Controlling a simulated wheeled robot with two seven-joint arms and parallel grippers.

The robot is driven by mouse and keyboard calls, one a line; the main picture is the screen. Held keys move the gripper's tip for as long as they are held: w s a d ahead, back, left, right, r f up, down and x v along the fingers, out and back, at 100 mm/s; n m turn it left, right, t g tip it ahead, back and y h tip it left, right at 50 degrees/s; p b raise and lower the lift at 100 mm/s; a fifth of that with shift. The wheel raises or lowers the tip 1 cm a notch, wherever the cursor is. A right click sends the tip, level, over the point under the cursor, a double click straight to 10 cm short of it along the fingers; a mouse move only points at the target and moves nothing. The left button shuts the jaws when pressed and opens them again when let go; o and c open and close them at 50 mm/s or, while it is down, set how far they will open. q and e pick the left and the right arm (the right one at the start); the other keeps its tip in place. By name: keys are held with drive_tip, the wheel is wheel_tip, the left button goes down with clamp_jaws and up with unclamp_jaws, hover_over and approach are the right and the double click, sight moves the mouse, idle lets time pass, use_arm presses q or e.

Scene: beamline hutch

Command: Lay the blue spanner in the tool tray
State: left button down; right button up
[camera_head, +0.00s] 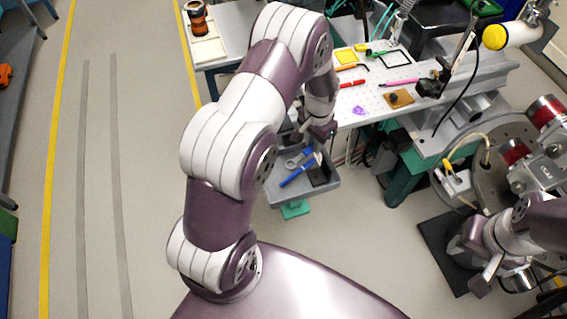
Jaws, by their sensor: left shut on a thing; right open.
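The grey tool tray (330,187) sits low beside the near left end of the bench. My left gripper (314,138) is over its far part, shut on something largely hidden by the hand. A blue spanner (303,154) with a greyish ring end shows just below the hand, over or in the tray. I cannot tell whether it touches the tray floor. A second long blue tool (296,176) lies slantwise in the tray, with a dark block (318,176) to its right. My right gripper (484,279) is open at the lower right, far from the tray, its fingertips unclear.
The perforated bench top (375,98) holds a red tool, a pink tool and a yellow-brown block. Round beamline equipment (495,165) with cables stands at the right. A side table (215,70) carries an amber jar. The floor at the left is clear.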

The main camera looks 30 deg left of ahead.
use_arm(q)
hover_over(291, 157)
drive_tip(key=s+d, duration=0.1)
drive_tip(key=s, duration=0.1)
drive_tip(key=f, duration=0.3)
drive_tip(key=shift+w+d+f+p, duration=0.1)
drive_tip(key=shift+w+p, duration=0.1)
drive_tip(key=shift+p, duration=0.1)
wheel_tip(291, 157, down, 4)
drive_tip(key=shift+s+r, duration=0.1)
drive_tip(key=shift+f, duration=0.3)
drive_tip(key=shift+f, duration=0.15)
drive_tip(key=c, duration=1.3)
unclamp_jaws()
